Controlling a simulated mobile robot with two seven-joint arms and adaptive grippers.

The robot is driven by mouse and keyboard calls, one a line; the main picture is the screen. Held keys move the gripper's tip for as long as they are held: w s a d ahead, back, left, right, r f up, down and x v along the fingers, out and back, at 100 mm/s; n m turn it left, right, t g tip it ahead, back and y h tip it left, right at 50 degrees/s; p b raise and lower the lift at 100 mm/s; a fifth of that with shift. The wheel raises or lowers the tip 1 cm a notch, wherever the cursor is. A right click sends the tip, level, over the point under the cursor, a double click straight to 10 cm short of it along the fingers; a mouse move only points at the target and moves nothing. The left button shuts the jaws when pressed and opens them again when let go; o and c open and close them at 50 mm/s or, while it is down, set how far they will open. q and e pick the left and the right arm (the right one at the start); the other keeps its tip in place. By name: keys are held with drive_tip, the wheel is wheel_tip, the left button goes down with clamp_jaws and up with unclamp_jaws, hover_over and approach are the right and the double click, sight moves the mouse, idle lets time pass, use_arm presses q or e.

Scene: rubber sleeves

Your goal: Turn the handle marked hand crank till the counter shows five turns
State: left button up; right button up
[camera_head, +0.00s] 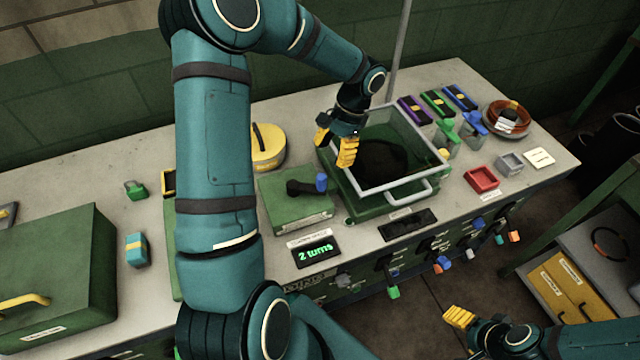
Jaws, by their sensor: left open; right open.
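A green box (282,212) with a black crank arm (300,187) on its top stands in the middle of the worktop. The crank arm ends in a blue knob (321,182) at its right end. A small white label (307,239) lies in front of the box, too small to read surely. The counter (317,253) beside it reads "2 turns" in green. My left gripper (333,156) is open and empty, above and behind the blue knob, apart from it, by the tub's left rim. My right gripper (459,317) is open and empty in front of the bench, low at right.
A clear-walled tub (422,188) with a dark inside stands right of the crank box. A round yellow container (267,147) is behind it. Several coloured levers line the bench's front. A large green case (55,275) is at left. My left arm hides part of the worktop.

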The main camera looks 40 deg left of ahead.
sight(317, 190)
use_arm(q)
drive_tip(key=x, duration=1)
drive_tip(key=shift+s+f, duration=0.15)
drive_tip(key=shift+f, duration=0.15)
drive_tip(key=shift+o, duration=0.2)
clamp_jaws()
